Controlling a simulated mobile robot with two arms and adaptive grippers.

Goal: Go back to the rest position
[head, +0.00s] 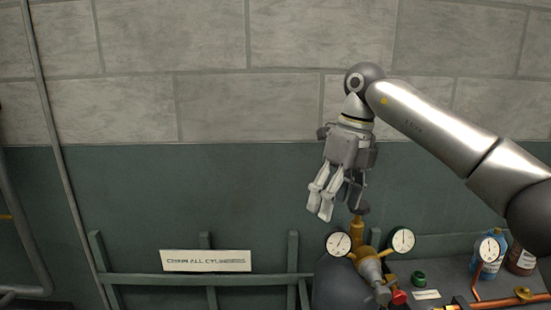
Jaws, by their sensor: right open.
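My right arm comes in from the right, and my right gripper (338,205) hangs with its fingers pointing down. It is open, with nothing seen between its fingers. It is just above and in front of a brass valve with a regulator (370,269) on top of a dark cylinder (336,287). I cannot tell whether the fingers touch the valve top. The regulator has two round gauges, a left gauge (338,243) and a right gauge (403,240), and a red knob (399,297). My left gripper is not in view.
A green rack (200,280) with a sign (205,260) stands against the wall. At right, a bench (455,275) holds a green cap (418,278), a third gauge (489,249), copper piping (475,280), a blue bottle (498,245) and a brown bottle (520,262). The upper left is free.

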